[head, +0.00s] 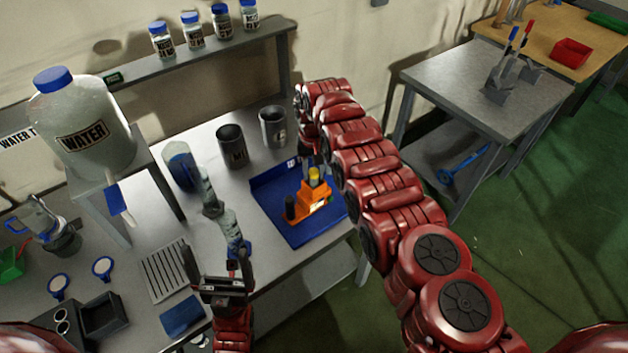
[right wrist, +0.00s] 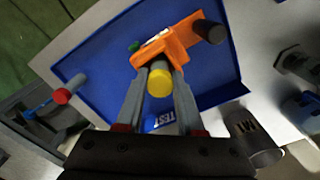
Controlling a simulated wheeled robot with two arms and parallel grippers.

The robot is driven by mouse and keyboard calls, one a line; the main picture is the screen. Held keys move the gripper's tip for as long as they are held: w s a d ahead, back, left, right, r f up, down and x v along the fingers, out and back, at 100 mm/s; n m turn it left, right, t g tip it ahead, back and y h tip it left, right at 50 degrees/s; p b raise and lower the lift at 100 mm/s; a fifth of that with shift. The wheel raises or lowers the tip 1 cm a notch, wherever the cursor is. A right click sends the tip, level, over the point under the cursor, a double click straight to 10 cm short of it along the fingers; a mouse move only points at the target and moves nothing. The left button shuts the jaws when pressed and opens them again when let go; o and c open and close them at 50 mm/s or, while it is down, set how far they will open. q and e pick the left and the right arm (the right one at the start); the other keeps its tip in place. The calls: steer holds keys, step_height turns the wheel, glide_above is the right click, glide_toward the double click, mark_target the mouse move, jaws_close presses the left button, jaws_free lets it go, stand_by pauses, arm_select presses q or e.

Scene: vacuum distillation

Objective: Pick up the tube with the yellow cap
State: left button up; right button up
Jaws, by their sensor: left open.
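The tube with the yellow cap (head: 314,173) stands in an orange rack (head: 309,198) on a blue tray (head: 266,190). Its yellow cap (right wrist: 159,82) also shows in the right wrist view, near the orange rack (right wrist: 170,42). My right gripper (right wrist: 160,92) has one finger on each side of this tube. The tube's body is mostly hidden below the cap, so I cannot tell whether the fingers touch it. My left gripper (head: 218,264) is open and empty over the table's front part, left of the tray. A dark-capped tube (head: 290,206) stands at the rack's left end.
Two grey beakers (head: 232,145) (head: 273,127) stand behind the tray. Glassware (head: 229,229) stands left of it. A large water bottle (head: 82,122) sits on a raised stand further left. A second table (head: 490,80) is at the right, with open green floor (head: 520,240) before it.

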steer(key=shift+d, duration=0.1)
jaws_close()
